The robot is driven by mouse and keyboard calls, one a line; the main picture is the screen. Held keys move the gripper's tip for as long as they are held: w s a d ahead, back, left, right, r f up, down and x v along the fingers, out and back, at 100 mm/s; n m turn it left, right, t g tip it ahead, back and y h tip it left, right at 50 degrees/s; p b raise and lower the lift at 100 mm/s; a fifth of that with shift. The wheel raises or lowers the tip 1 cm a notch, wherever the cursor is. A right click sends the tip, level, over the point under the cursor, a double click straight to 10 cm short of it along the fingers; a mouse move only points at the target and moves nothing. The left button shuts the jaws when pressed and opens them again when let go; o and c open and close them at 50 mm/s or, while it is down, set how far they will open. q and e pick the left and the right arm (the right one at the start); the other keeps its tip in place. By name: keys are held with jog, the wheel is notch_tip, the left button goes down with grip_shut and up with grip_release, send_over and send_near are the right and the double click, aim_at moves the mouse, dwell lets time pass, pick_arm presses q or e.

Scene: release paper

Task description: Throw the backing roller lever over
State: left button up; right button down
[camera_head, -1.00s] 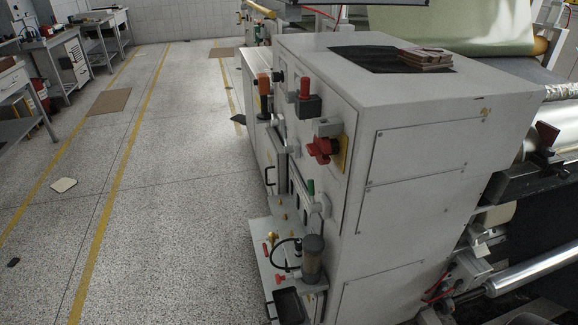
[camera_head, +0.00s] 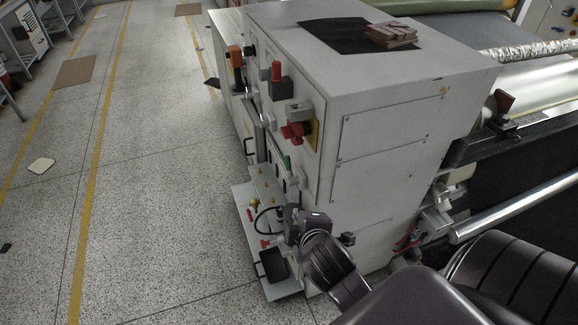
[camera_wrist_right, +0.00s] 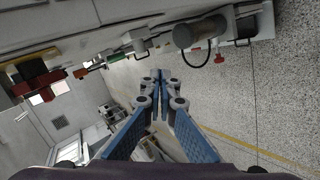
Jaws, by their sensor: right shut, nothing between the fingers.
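I cannot tell for certain which part is the backing roller lever. A dark red lever-like piece (camera_head: 503,101) stands by the rollers at right. My right gripper (camera_head: 312,217) is low at the cabinet's front corner, below the red handle and apart from it. In the wrist view its blue-padded fingers (camera_wrist_right: 157,78) meet at the tips, empty. My left gripper is out of view.
A gauge-like cylinder (camera_wrist_right: 201,31) and small red valve (camera_wrist_right: 220,57) protrude near my gripper.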

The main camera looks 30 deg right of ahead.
jog(key=w+d+r+n+t+h, duration=0.1)
jog(key=w+d+r+n+t, duration=0.1)
jog(key=w+r+n, duration=0.25)
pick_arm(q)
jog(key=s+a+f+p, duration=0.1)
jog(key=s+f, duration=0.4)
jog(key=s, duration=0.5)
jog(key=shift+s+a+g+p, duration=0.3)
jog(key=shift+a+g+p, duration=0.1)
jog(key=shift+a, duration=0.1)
pick_arm(e)
send_near(288, 161)
jog(key=shift+m, duration=0.45)
jog(key=x, duration=0.3)
jog(key=f+x, duration=0.1)
jog(key=x, duration=0.3)
jog(key=shift+s+a, duration=0.15)
jog(key=shift+a, duration=0.05)
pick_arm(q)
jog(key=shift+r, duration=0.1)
pick_arm(e)
jog(key=shift+w+d, duration=0.25)
jog(key=shift+w, duration=0.4)
jog(key=shift+r, duration=0.1)
pick_arm(q)
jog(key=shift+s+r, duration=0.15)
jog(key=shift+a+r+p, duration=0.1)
jog(key=shift+p, duration=0.2)
pick_arm(e)
jog(key=shift+r, duration=0.15)
